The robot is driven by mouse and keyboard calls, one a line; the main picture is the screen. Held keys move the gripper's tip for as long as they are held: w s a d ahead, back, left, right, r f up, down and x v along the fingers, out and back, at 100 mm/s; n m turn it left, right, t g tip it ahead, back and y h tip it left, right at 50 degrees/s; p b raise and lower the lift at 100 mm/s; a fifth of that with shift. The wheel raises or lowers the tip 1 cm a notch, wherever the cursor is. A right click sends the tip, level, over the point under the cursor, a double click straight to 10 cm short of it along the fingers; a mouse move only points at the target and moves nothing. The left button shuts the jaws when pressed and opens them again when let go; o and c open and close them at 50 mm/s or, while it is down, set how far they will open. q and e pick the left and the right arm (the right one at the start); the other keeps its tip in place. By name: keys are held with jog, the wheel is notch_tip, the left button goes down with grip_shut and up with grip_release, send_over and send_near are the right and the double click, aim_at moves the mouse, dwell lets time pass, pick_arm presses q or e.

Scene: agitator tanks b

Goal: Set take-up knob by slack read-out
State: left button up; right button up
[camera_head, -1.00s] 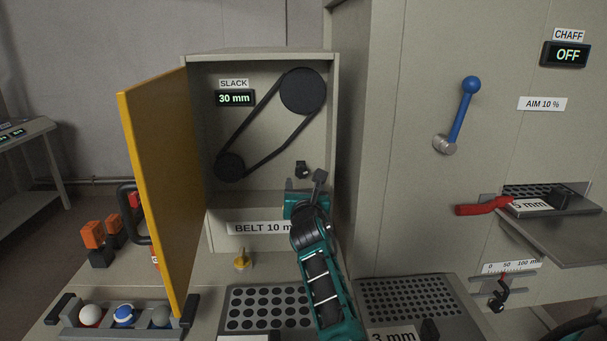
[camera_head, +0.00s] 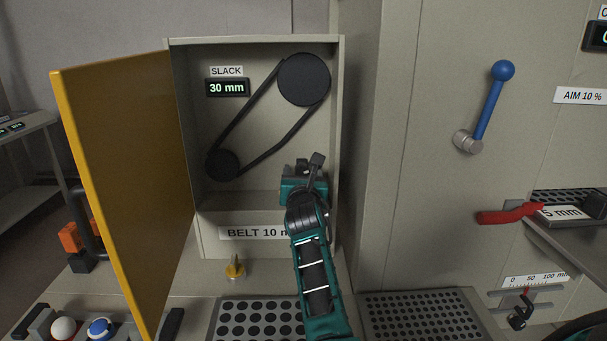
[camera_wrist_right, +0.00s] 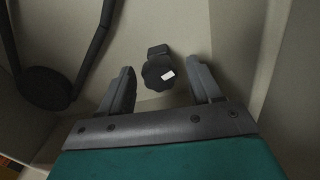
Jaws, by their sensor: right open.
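The take-up knob (camera_wrist_right: 158,72) is black and lobed with a white mark. In the right wrist view it sits on the cabinet's back wall, ahead of the fingertips and between their lines. In the head view my right arm hides it. My right gripper (camera_wrist_right: 158,80) is open and empty; it also shows in the head view (camera_head: 303,168), reaching into the lower right of the open cabinet. The slack read-out (camera_head: 227,88) shows 30 mm. The black belt (camera_head: 246,119) runs around a large upper pulley (camera_head: 304,80) and a small lower pulley (camera_head: 222,165). My left gripper is not seen.
The yellow door (camera_head: 125,180) stands open at left. The cabinet's right wall (camera_head: 336,130) is close beside my right gripper. A yellow-based peg (camera_head: 235,268) and a perforated screen (camera_head: 257,319) are below. A blue lever (camera_head: 488,110) and red handle (camera_head: 508,214) are at right.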

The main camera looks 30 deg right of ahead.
jog(key=shift+w, duration=0.1)
jog(key=shift+c, duration=0.2)
jog(key=c, duration=1)
jog(key=shift+r+m, duration=0.1)
jog(key=shift+m, duration=0.3)
